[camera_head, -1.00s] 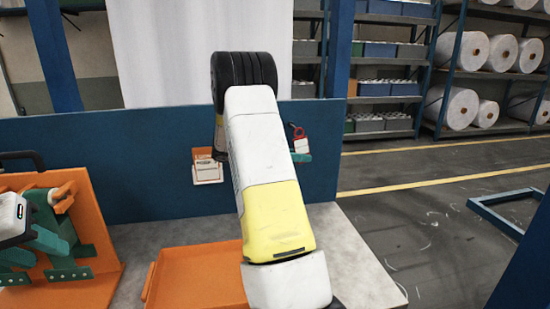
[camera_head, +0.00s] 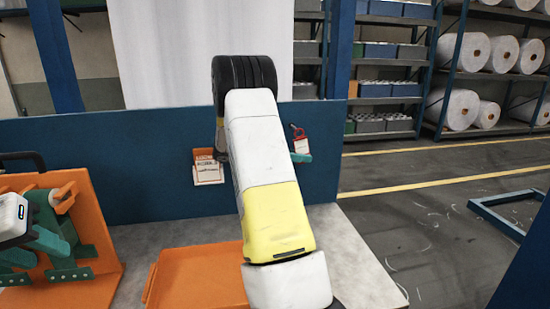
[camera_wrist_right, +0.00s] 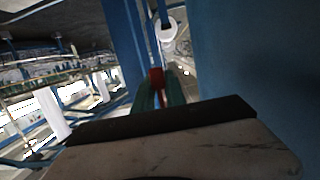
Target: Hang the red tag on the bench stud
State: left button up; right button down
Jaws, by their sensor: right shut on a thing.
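The red tag (camera_head: 298,132) shows in the head view as a red ring with a white label below it, close to the blue panel. A small dark peg-like bit (camera_head: 292,126) shows at the ring's upper left; I cannot tell whether the ring is around it or in front of it. My right gripper (camera_head: 302,157) is mostly hidden behind my arm; a teal fingertip shows just under the label. In the right wrist view the teal fingers (camera_wrist_right: 154,92) are closed on a red piece. My left gripper (camera_head: 32,250) is at the left edge, its teal fingers apart.
A blue panel (camera_head: 130,165) stands behind the bench. An orange card holder (camera_head: 207,170) is on it, left of my right arm. An orange tray (camera_head: 200,275) lies on the grey bench (camera_head: 360,255). An orange stand (camera_head: 95,230) with a roller is at left. The bench's right part is clear.

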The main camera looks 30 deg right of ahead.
jog(key=shift+w+d, duration=0.2)
jog(key=shift+w, duration=0.4)
jog(key=shift+w, duration=0.1)
jog(key=shift+w+d, duration=0.1)
jog(key=shift+w, duration=0.1)
jog(key=shift+f, duration=0.25)
dwell(0.4)
jog(key=c, duration=1.3)
grip_release()
jog(key=a+r, duration=0.1)
jog(key=a, duration=0.6)
jog(key=shift+r, duration=0.25)
